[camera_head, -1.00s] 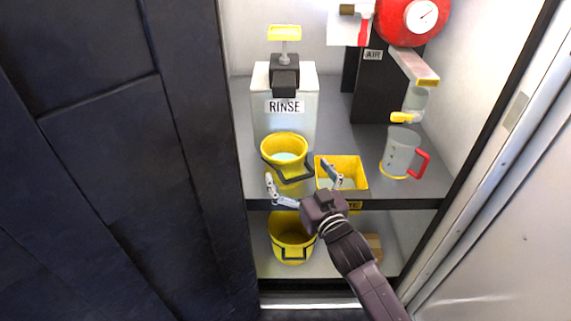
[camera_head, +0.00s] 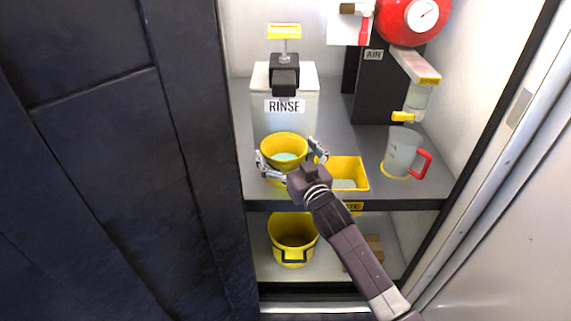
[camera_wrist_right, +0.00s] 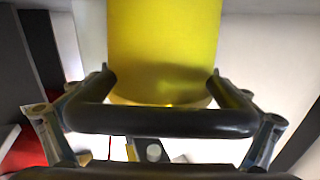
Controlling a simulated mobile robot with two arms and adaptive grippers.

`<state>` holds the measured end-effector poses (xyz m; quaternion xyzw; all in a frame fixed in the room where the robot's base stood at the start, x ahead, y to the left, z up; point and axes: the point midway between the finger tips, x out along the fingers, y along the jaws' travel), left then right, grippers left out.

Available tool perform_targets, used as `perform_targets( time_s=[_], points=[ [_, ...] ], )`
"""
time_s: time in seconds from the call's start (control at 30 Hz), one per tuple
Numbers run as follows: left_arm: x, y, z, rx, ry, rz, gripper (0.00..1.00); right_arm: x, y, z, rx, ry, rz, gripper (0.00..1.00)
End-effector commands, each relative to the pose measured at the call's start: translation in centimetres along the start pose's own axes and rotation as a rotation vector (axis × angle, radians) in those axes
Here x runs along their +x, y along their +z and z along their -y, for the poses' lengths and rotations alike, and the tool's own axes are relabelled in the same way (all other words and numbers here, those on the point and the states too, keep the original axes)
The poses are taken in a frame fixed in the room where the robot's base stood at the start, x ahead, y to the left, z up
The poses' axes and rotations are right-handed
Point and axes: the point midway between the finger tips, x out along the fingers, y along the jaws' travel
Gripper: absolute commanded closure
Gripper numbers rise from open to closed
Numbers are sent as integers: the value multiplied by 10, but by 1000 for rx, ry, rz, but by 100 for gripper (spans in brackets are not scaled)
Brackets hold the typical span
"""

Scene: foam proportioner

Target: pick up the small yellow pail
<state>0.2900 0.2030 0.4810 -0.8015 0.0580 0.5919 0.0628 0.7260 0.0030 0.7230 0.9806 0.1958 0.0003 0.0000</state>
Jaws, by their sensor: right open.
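The small yellow pail (camera_head: 284,144) stands upright on the upper shelf, in front of the white RINSE box, with pale liquid inside. My right gripper (camera_head: 289,160) is open at the pail's front, one finger at its left side and one at its right. In the right wrist view the pail's yellow wall (camera_wrist_right: 164,50) fills the top middle. Its dark handle (camera_wrist_right: 160,121) spans the space between my open fingers. Whether the fingers touch the pail or handle cannot be told. My left gripper is not in view.
A yellow tray (camera_head: 360,174) sits right of the pail, close to my gripper. A clear jug with a red handle (camera_head: 402,153) stands further right. A larger yellow bucket (camera_head: 292,232) is on the lower shelf. The RINSE box (camera_head: 308,121) stands behind the pail. A dark door panel is left.

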Motion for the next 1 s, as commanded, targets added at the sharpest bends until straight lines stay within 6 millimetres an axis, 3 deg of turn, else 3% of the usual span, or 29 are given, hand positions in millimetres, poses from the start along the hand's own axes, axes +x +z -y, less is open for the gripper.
perform_targets(
  time_s=[0.07,0.7,1.0],
  points=[
    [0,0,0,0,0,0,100,0,0,0,0,0,0,0],
    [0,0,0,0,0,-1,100,0,-2,0,0,0,-4,70],
    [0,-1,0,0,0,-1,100,0,-4,0,0,0,-4,70]
  ],
)
